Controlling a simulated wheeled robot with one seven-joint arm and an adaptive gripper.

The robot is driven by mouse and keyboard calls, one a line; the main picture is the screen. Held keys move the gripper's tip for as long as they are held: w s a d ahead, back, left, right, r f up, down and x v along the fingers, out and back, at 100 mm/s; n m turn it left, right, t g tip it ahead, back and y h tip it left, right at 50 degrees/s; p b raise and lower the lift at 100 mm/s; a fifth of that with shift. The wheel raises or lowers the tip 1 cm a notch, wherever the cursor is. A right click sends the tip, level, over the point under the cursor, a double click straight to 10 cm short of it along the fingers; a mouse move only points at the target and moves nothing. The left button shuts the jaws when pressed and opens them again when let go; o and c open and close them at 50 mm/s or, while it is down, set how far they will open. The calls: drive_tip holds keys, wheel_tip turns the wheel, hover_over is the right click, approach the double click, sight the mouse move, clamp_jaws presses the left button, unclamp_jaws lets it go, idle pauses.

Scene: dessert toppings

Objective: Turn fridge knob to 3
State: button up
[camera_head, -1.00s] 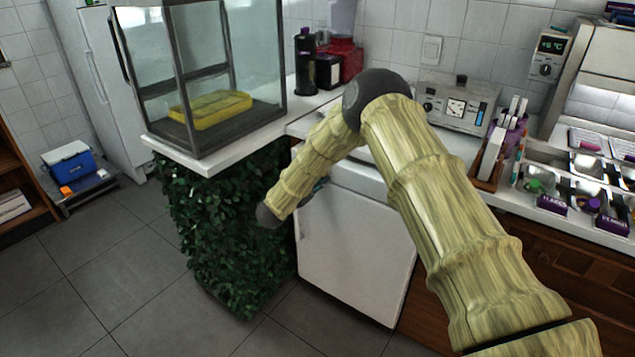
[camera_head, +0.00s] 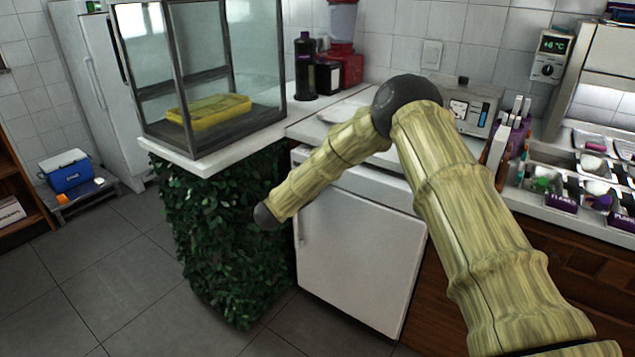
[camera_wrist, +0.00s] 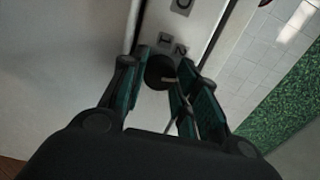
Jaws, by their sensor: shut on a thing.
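The white fridge (camera_head: 355,250) stands under the counter in the head view, its door closed. In the wrist view the round dark fridge knob (camera_wrist: 160,70) sits on a pale panel with small square number labels (camera_wrist: 173,44) beside it. A light pointer mark shows on the knob, but I cannot tell for sure which number it faces. My gripper (camera_wrist: 160,85) is shut on the knob, with a dark green-padded finger on each side.
A glass display case (camera_head: 205,75) with a yellow tray stands on the counter left of the fridge, above a leafy green front (camera_head: 225,235). A toppings station (camera_head: 590,190) is at the right. The grey floor (camera_head: 120,260) at the left front is clear.

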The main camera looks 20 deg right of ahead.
drive_tip(key=shift+f, duration=0.1)
idle(0.3)
drive_tip(key=o, duration=1)
drive_tip(key=shift+o, duration=0.2)
drive_tip(key=v, duration=1.2)
drive_tip(key=shift+s, duration=0.1)
